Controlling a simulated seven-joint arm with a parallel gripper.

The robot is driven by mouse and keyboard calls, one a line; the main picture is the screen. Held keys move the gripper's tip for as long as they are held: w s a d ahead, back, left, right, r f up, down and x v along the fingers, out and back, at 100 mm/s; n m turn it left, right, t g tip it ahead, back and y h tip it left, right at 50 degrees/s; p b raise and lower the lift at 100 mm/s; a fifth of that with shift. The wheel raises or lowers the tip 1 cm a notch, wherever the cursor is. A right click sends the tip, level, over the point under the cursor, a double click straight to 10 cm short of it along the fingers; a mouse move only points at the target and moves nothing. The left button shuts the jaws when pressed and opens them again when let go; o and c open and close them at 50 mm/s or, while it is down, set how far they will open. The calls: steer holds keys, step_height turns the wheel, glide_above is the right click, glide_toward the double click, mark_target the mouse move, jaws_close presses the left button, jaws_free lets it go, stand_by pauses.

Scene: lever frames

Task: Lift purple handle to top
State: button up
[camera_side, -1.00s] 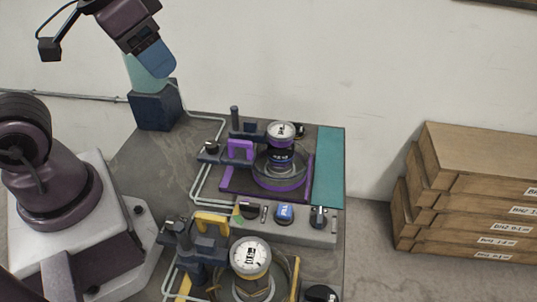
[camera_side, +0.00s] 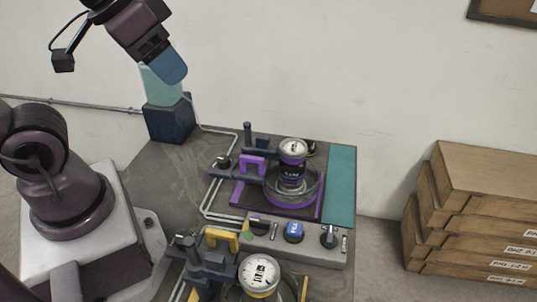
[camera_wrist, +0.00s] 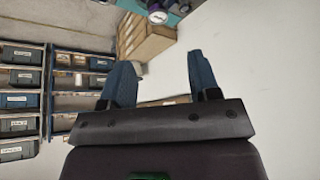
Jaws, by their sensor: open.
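The purple handle (camera_side: 252,162) is a small upright loop on a dark lever arm, left of a clear round vessel (camera_side: 293,188) on a purple-edged plate. A white-topped gauge (camera_side: 293,149) stands in that vessel. My gripper (camera_side: 172,70) is high in the side view, up and left of the handle and well apart from it. In the wrist view my gripper (camera_wrist: 160,76) has its two blue fingers spread with nothing between them. The purple handle cannot be made out in the wrist view.
A similar unit with a yellow handle (camera_side: 221,238) stands in front. Between the units is a grey control box (camera_side: 293,240) with knobs. A teal block on a dark blue base (camera_side: 168,120) stands below my gripper. Wooden boxes (camera_side: 475,215) are stacked at right.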

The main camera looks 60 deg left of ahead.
stand_by(0.3)
steer(key=shift+f, duration=0.2)
steer(key=c, duration=0.3)
steer(key=m+g, duration=0.6)
steer(key=m, duration=0.3)
glide_above(252, 157)
step_height(252, 157, down, 10)
steer(key=shift+c, duration=0.2)
step_height(252, 157, down, 12)
steer(key=shift+r, duration=0.1)
jaws_close()
